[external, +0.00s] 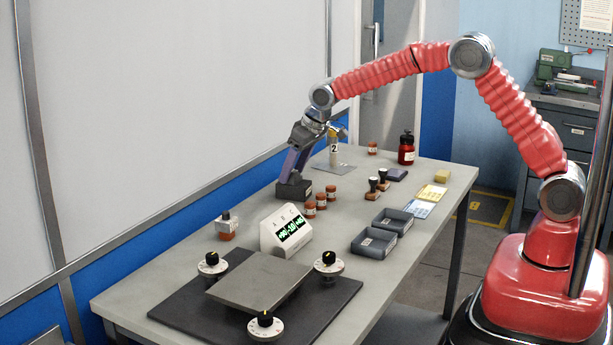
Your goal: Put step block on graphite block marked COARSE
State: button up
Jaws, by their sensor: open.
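My gripper (291,180) points down over the far left part of the bench, its purple fingers open. A dark block (293,192) sits right at the fingertips, with a small pale mark on its right side that is too small to read. The fingers hide part of its top, and I cannot tell whether they touch it. This dark block may be the graphite block, but I cannot read COARSE anywhere. I cannot clearly make out the step block. A pale upright piece marked 2 (334,152) stands on a grey plate behind my gripper.
Small brown jars (321,200) stand close right of the dark block. A display (287,232), two grey trays (374,243), stamps (383,180) and a red bottle (406,150) share the bench. A grey plate (258,284) and dials cover the near end. Bare bench lies mid-right.

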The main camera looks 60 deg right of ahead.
jog(key=v, duration=1.1)
jog(key=shift+s+r, duration=0.15)
jog(key=shift+r, duration=0.2)
jog(key=s+d+r, duration=0.1)
jog(key=s+r, duration=0.3)
jog(key=s, duration=0.6)
jog(key=s+d+r, duration=0.1)
jog(key=s+r, duration=0.3)
jog(key=s, duration=0.6)
jog(key=s+f, duration=0.2)
jog(key=s, duration=0.9)
jog(key=s+d+f, duration=0.1)
jog(key=s+f, duration=0.2)
jog(key=s, duration=0.7)
jog(key=shift+s+t, duration=0.35)
jog(key=shift+t, duration=0.05)
